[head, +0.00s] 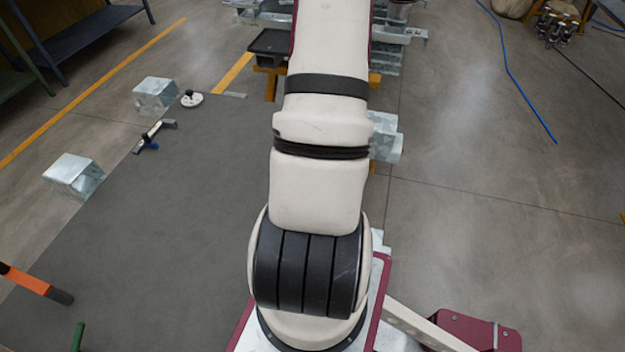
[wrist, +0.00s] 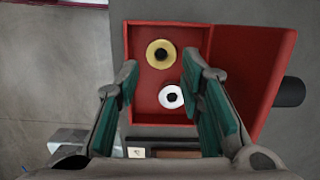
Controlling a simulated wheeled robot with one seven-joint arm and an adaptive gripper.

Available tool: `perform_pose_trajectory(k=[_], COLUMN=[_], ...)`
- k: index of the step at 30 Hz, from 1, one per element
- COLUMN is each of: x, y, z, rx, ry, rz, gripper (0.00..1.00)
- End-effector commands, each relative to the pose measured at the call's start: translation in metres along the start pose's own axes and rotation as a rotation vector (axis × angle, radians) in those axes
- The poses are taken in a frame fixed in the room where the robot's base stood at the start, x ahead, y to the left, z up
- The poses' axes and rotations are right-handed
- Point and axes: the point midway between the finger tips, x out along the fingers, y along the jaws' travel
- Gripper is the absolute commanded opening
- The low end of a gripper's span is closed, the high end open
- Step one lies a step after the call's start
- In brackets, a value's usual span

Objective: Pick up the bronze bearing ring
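The bronze bearing ring (wrist: 160,54) lies flat in a red open box (wrist: 191,124) in the wrist view. It is a gold-coloured ring with a dark centre, near the far wall of the box. A white ring (wrist: 171,97) with a dark centre lies nearer, in the same box. My gripper (wrist: 157,80) is open, with its green-padded fingers apart to the left and right of the rings in the picture. Nothing is between the pads. I cannot tell how far above the box the fingertips are. In the head view my arm shows, but the gripper and the rings do not.
The box's red lid (wrist: 250,75) stands open at the right in the wrist view. A dark mat (head: 170,220) covers the floor left of my arm. Metal blocks (head: 75,175) and a blue-handled tool (head: 152,137) lie along its left side. A blue cable (head: 510,75) crosses the floor at right.

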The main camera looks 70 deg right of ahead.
Motion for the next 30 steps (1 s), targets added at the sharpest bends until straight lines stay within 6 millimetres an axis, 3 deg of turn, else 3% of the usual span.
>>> perform_pose_trajectory(k=[10, 20, 24, 30], x=[0.044, 0.05, 0.05, 0.05], y=[-0.001, -0.001, -0.001, -0.001], z=[-0.001, -0.001, -0.001, -0.001], rx=[0.0, 0.0, 0.0, 0.0], ry=[-0.003, -0.001, -0.001, -0.001], rz=[0.001, 0.0, 0.0, 0.0], gripper=[0.35, 0.35, 0.03, 0.0])
